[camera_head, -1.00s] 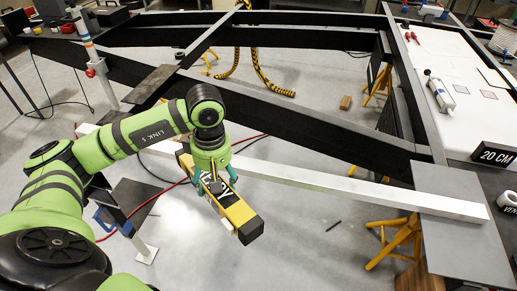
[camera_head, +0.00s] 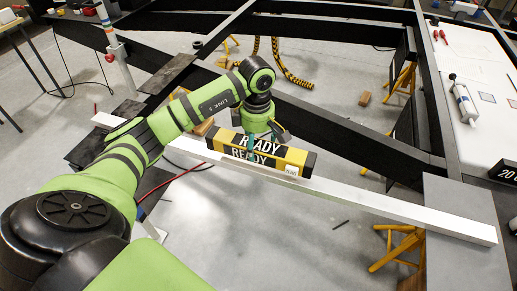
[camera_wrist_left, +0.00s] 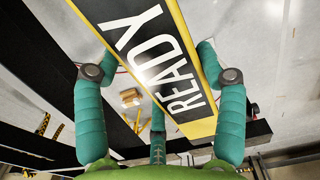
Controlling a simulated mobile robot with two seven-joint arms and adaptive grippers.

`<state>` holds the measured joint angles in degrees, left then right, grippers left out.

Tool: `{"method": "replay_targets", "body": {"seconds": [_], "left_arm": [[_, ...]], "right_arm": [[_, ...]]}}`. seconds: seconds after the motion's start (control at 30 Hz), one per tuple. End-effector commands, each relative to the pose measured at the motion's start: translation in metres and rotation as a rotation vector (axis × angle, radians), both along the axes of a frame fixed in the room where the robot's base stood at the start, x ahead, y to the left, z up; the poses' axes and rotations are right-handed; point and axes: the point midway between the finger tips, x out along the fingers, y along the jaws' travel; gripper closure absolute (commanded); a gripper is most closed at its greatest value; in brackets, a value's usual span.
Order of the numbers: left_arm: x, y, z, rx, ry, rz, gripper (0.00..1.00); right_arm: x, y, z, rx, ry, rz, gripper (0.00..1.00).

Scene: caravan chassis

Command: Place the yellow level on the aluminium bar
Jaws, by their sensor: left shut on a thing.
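The yellow level (camera_head: 297,159), with black panels reading READY, is held by my left gripper (camera_head: 253,146). Its long side runs roughly along the aluminium bar (camera_head: 385,205). In the head view its lower edge meets the bar's far edge; I cannot tell whether it touches the bar or hovers. In the left wrist view the level (camera_wrist_left: 150,45) crosses between the teal fingers of my left gripper (camera_wrist_left: 160,76). The bar slants from the left to the grey plate at the lower right. My right gripper is not in view.
The grey plate (camera_head: 463,265) bears the bar's right end. A yellow stand (camera_head: 395,246) is beside it. The black chassis frame (camera_head: 330,130) lies behind the bar. A white worktop (camera_head: 480,110) is at the right. A red cable (camera_head: 172,182) lies on the floor at the left.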

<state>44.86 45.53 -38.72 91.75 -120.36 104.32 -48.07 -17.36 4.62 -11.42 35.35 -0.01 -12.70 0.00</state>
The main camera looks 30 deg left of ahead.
Motion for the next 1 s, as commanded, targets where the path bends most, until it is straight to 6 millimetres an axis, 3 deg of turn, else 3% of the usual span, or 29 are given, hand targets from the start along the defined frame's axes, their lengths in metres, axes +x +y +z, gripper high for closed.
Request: {"method": "replay_targets", "body": {"seconds": [0.17,0.4,0.73,0.77,0.8,0.83,1.0], "left_arm": [[0.003,-0.002,-0.008,0.001,0.002,-0.001,0.75],[0.003,-0.002,-0.039,0.0,0.0,0.0,0.75],[0.004,-0.001,-0.045,0.001,-0.002,-0.001,0.75],[0.003,-0.001,-0.046,0.001,-0.001,-0.002,0.25],[0.003,-0.001,-0.045,0.001,-0.001,-0.002,0.09],[0.003,-0.001,-0.045,0.001,-0.001,-0.002,0.05],[0.003,-0.001,-0.045,0.001,0.0,-0.002,0.05]], "right_arm": [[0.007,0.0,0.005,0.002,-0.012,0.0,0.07],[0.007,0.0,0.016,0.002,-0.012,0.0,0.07],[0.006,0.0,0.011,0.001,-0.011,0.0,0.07],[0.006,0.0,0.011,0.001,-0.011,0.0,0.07],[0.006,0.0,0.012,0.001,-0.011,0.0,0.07],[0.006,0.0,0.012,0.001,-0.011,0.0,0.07],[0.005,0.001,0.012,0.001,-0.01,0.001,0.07]]}}
